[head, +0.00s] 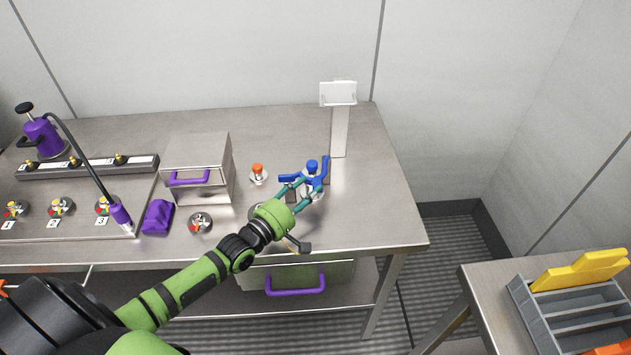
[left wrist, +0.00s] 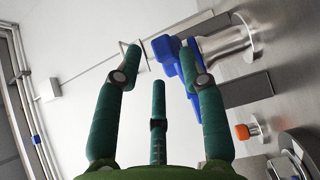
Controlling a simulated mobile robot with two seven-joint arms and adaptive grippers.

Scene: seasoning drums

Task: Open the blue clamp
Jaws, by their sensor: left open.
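The blue clamp (head: 323,170) sits around the upper part of a steel fitting on the table, with a blue arm sticking out to the left and another standing up at the right. It also shows in the left wrist view (left wrist: 168,48), beside a shiny steel pipe piece (left wrist: 228,42). My left gripper (head: 306,190) is open, its green fingers reaching toward the clamp from the front. In the left wrist view the right finger overlaps part of the clamp; whether it touches I cannot tell. My right gripper is not in view.
An orange-topped fitting (head: 258,173) stands left of the clamp. A white stand (head: 339,125) rises behind it. The table's right end is clear.

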